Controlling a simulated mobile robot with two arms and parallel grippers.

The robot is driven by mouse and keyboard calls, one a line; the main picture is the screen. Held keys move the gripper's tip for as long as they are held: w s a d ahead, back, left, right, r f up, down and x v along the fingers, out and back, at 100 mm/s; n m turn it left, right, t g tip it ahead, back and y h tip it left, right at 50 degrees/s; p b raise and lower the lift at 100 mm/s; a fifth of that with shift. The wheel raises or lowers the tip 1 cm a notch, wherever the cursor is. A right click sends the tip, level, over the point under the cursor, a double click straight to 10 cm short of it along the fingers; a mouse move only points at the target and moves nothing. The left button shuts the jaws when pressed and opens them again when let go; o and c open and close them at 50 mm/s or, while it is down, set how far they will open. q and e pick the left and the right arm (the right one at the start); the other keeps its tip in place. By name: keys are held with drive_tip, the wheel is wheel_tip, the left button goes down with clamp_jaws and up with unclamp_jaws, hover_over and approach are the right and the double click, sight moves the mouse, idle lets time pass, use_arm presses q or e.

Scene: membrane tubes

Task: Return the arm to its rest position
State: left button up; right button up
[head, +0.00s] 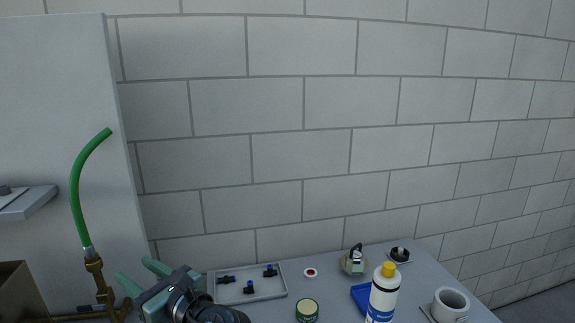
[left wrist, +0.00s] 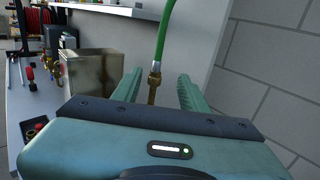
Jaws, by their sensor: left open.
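My left gripper (head: 138,275) is at the lower left of the head view, with its two green fingers apart. In the left wrist view the open fingers (left wrist: 158,88) point away from the camera. The green tube (head: 77,190) rises from a brass fitting (head: 94,268) and curves to the right at its top. In the left wrist view the tube (left wrist: 164,35) and the brass fitting (left wrist: 154,82) appear between or beyond the fingers. I cannot tell whether the fingers touch them. My right gripper is in neither view.
A grey tray (head: 262,290) with black and blue fittings lies on the table. A green-lidded jar (head: 307,311), a yellow-capped bottle (head: 383,296) and a mug (head: 450,303) stand to its right. A metal box (left wrist: 93,75) and shelf (left wrist: 120,10) are at left. A block wall (head: 300,140) stands behind.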

use_arm(q)
drive_tip(key=s+f+n+g+h, duration=0.1)
drive_tip(key=s+f+n+h, duration=0.4)
drive_tip(key=f, duration=0.7)
drive_tip(key=s+f+n+g+h, duration=0.1)
drive_tip(key=s+f+n+h, duration=0.3)
drive_tip(key=s+f+n, duration=0.55)
drive_tip(key=s+d+f+n+g+h, duration=0.25)
drive_tip(key=s+d+f+n, duration=0.2)
drive_tip(key=s, duration=0.35)
drive_tip(key=s+d+f+n+g+h, duration=0.1)
drive_tip(key=s+d+f+n+h, duration=0.3)
drive_tip(key=s, duration=0.3)
wheel_tip(320, 180, down, 32)
drive_tip(key=s+f+m+g+b, duration=0.1)
drive_tip(key=s+g+b, duration=0.1)
drive_tip(key=b, duration=0.4)
drive_tip(key=s+a+f+b, duration=0.2)
drive_tip(key=s+f+b, duration=0.2)
drive_tip(key=s+f, duration=1.2)
wheel_tip(320, 180, down, 3)
drive_tip(key=shift+a+r+g, duration=0.1)
drive_tip(key=shift+a+g, duration=0.15)
drive_tip(key=shift+g, duration=0.1)
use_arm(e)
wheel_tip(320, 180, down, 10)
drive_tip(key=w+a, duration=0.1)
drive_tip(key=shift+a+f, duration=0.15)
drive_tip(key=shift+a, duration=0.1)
